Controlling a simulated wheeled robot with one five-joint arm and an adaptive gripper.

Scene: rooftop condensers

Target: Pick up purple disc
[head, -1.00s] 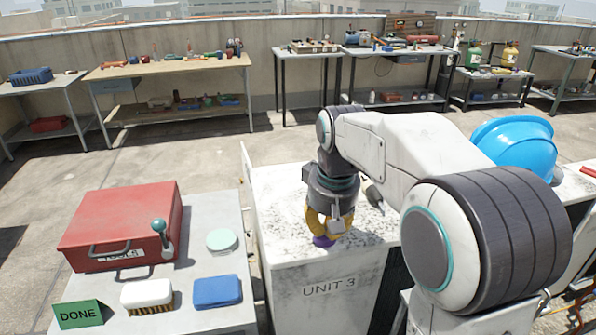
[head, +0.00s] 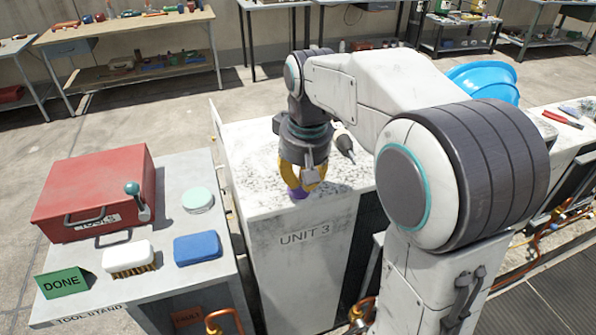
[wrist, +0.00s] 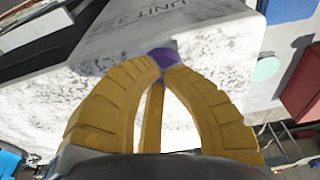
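The purple disc (head: 299,193) is at the tips of my gripper's yellow fingers, over the front part of the white top of Unit 3 (head: 250,160). In the wrist view the disc (wrist: 164,57) shows between and just past the fingertips, partly covered by them. My gripper (head: 301,184) points down, its curved fingers closed in on the disc from both sides. In the wrist view the gripper (wrist: 166,68) has its fingers bowed inward to meet at the disc. I cannot tell whether the disc touches the unit top or is slightly above it.
Left of the unit, a tool stand (head: 190,262) holds a red toolbox (head: 95,190), a pale green disc (head: 198,200), a brush (head: 128,258), a blue block (head: 197,247) and a green DONE sign (head: 62,283). A blue hard hat (head: 484,82) sits behind my arm.

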